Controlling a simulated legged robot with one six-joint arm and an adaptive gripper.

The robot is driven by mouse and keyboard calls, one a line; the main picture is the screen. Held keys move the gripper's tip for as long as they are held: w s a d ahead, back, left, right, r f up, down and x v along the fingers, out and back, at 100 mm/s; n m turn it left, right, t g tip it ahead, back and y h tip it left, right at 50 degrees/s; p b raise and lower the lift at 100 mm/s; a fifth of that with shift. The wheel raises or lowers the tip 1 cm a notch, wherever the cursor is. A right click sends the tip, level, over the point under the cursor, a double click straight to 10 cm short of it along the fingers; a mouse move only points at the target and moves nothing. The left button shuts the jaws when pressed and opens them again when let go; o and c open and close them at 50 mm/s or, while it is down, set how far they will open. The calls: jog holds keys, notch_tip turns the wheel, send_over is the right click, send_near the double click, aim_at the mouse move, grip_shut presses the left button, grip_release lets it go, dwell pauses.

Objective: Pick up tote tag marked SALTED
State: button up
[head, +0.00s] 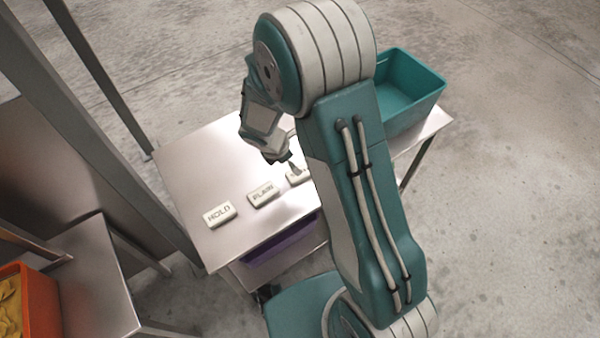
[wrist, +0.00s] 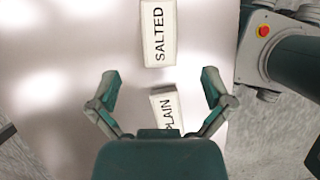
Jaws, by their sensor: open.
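The tag marked SALTED (wrist: 158,32) is a white block with black letters, lying flat on the metal table, in the top middle of the wrist view. My gripper (wrist: 160,82) is open and empty, its fingers spread wide, with SALTED beyond the fingertips. The PLAIN tag (wrist: 164,103) lies between the fingers in the picture, partly hidden by the gripper body. In the head view, a tag (head: 296,179) next to PLAIN (head: 263,194) is partly covered by my gripper and arm; its lettering is not readable there, but its place fits SALTED.
A HOLD tag (head: 220,214) lies nearest the left table corner. The metal table (head: 195,165) is bare behind the tags. A teal bin (head: 432,84) stands at its right end. A purple bin (head: 280,250) sits below. An orange bin (head: 42,305) with yellow contents is at left.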

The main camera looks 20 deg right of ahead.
aim_at(292, 178)
jog(key=x, duration=0.2)
jog(key=shift+d+f, duration=0.25)
jog(key=shift+x, duration=2.7)
jog(key=shift+w+a, duration=0.1)
jog(key=shift+a, duration=0.15)
jog(key=c, duration=1.1)
